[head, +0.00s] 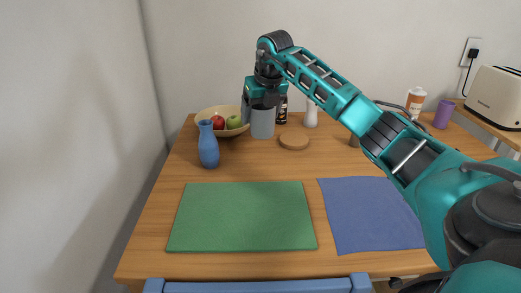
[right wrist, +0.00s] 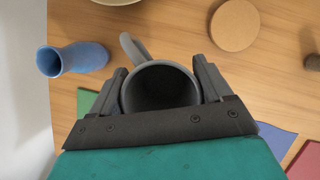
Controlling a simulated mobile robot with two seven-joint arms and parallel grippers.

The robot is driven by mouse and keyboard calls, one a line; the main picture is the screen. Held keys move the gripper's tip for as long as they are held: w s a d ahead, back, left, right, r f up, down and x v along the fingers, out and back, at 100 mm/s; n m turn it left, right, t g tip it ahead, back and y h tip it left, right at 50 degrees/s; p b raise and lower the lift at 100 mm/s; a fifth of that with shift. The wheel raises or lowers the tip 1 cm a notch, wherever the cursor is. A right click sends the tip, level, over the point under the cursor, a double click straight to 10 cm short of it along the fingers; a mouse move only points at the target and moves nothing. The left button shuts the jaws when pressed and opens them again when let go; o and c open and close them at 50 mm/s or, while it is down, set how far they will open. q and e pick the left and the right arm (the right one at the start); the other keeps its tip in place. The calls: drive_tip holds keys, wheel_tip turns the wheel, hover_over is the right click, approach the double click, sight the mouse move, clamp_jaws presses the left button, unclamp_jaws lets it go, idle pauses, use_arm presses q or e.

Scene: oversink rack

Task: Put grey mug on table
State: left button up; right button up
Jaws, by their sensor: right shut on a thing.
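The grey mug (head: 262,123) is upright at the back of the wooden table (head: 165,215), between the fruit bowl and the round cork mat. My right gripper (head: 262,104) points down and is shut on it. In the right wrist view the grey mug (right wrist: 160,83) sits between the two fingers, its handle pointing up and left and its opening dark inside. I cannot tell whether its base touches the table. My left gripper is not in view.
A blue vase (head: 208,147) stands front left of the mug, the fruit bowl (head: 206,112) behind it. A round cork mat (head: 294,141) lies right. A green mat (head: 243,217) and blue cloth (head: 365,213) lie empty in front. Bottles and a toaster (head: 494,95) stand right.

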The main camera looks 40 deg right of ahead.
wheel_tip(320, 180, down, 9)
drive_tip(key=shift+f+b, duration=0.2)
drive_tip(key=shift+b, duration=0.7)
drive_tip(key=shift+r, duration=0.1)
drive_tip(key=o, duration=1.1)
drive_tip(key=shift+f, duration=0.2)
